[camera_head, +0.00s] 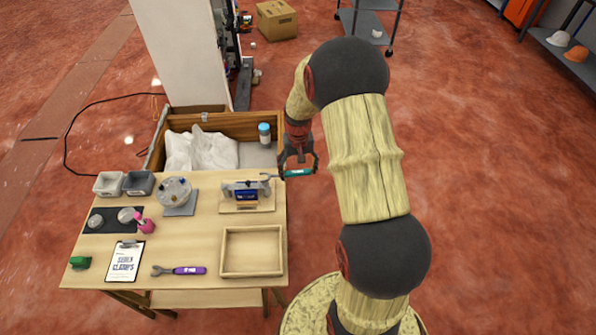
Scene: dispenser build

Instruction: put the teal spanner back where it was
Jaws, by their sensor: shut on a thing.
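The teal spanner (298,173) is held in my gripper (299,165) at the right edge of the workbench. Its teal handle sits between the fingers and its grey head points left, toward the device on the wooden base. My gripper is shut on the handle. The spanner appears to be above or just beyond the bench's right edge; its exact height cannot be told. A purple spanner (181,270) lies at the front of the bench. An empty wooden tray (225,251) is at the front right.
A blue device on a wooden base (246,206) stands just left of my gripper. A wooden crate (238,125) behind holds white wrapping and a blue-capped bottle (264,133). A round device (174,190), bins (139,183) and a clipboard (124,261) occupy the left. Bench centre is clear.

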